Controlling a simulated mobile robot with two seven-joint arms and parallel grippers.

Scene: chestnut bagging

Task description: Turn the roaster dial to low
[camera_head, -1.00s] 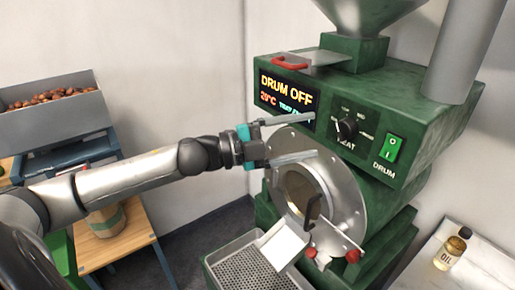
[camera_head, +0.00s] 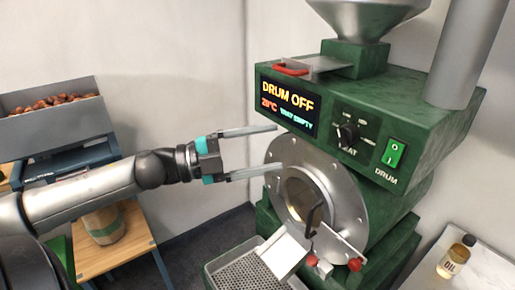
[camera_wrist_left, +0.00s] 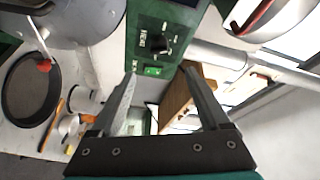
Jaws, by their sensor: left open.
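The green roaster (camera_head: 420,94) stands on the right. Its black heat dial (camera_head: 348,132) sits on the front panel, between the display and the green drum switch (camera_head: 394,155). The dial's exact setting is too small to tell. The display (camera_head: 287,103) reads "DRUM OFF", 20°C and what looks like "TRAY EMPTY". My left gripper (camera_head: 278,148) is open and empty, left of the dial and apart from it, in front of the drum face. In the left wrist view the dial (camera_wrist_left: 160,44) shows beyond the open fingers. My right gripper is not seen.
The round drum door plate (camera_head: 345,205) and its red-knobbed handle lie below the dial. A perforated tray (camera_head: 243,272) is beneath. A grey bin of chestnuts (camera_head: 50,125) stands at left. An oil bottle (camera_head: 455,256) is on the right-hand table.

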